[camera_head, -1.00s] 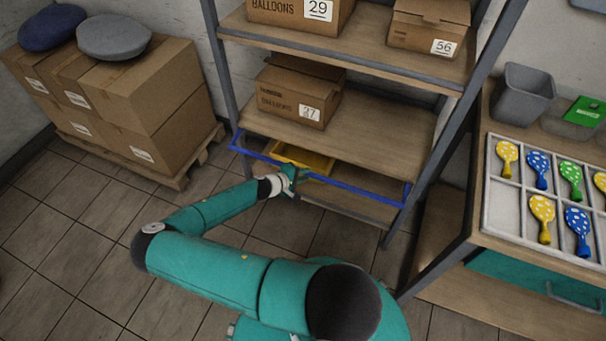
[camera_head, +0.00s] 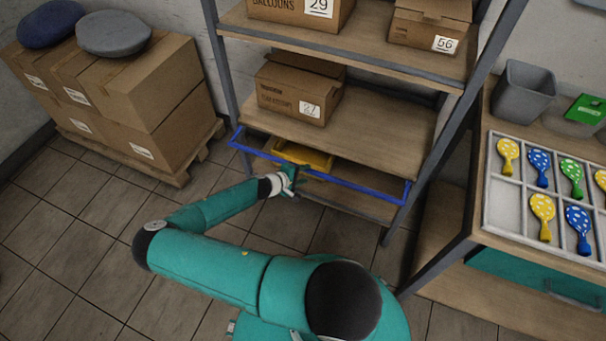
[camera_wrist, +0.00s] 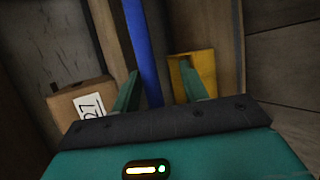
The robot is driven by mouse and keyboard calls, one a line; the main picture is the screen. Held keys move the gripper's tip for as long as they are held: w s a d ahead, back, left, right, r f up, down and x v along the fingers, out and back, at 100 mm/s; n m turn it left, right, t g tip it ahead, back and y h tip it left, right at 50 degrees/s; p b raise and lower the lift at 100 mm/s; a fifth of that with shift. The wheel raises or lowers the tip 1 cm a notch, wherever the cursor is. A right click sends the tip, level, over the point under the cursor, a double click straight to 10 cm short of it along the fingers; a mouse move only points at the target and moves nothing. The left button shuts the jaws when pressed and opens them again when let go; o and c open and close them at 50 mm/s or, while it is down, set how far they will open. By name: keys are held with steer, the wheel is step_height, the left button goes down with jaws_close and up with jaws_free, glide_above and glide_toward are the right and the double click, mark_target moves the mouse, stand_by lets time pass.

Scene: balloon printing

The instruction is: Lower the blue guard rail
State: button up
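The blue guard rail (camera_head: 350,184) runs across the front of the lower shelf bay in the head view, with short side arms at both ends. My gripper (camera_head: 292,174) is at the rail, left of its middle, and covers a small part of it. In the wrist view the rail (camera_wrist: 142,45) runs upright through the space between the two green fingertips of my gripper (camera_wrist: 160,84). The fingers are apart, with visible gaps to the rail on both sides. Whether the rail lies fully between them in depth is hard to tell.
A yellow bin (camera_head: 305,156) sits just behind the rail. A carton marked 27 (camera_head: 298,92) stands on the shelf above. Stacked cartons (camera_head: 140,95) are at left, and a table with a balloon tray (camera_head: 510,215) is at right. The floor in front is clear.

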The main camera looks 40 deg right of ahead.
steer(key=v, duration=1.3)
steer(key=shift+a+r, duration=0.2)
steer(key=shift+a, duration=0.15)
steer(key=shift+a, duration=0.1)
steer(key=s+a+r+m+y, duration=0.1)
steer(key=a+r+m+y, duration=0.1)
steer(key=a+r+y, duration=0.5)
steer(key=s+a+r+m+y, duration=0.2)
steer(key=a+r+y, duration=0.2)
steer(key=a+r, duration=0.7)
steer(key=s+r+t, duration=0.2)
steer(key=s+r, duration=0.2)
steer(key=r, duration=0.5)
steer(key=s+a+r+n+t, duration=0.1)
steer(key=s+r, duration=0.3)
steer(key=r, duration=0.5)
steer(key=s+r+t+y, duration=0.1)
steer(key=s+r+t, duration=0.2)
steer(key=r, duration=0.6)
steer(key=shift+s+a+n, duration=0.35)
steer(key=shift+s+n, duration=0.05)
steer(key=shift+s, duration=0.55)
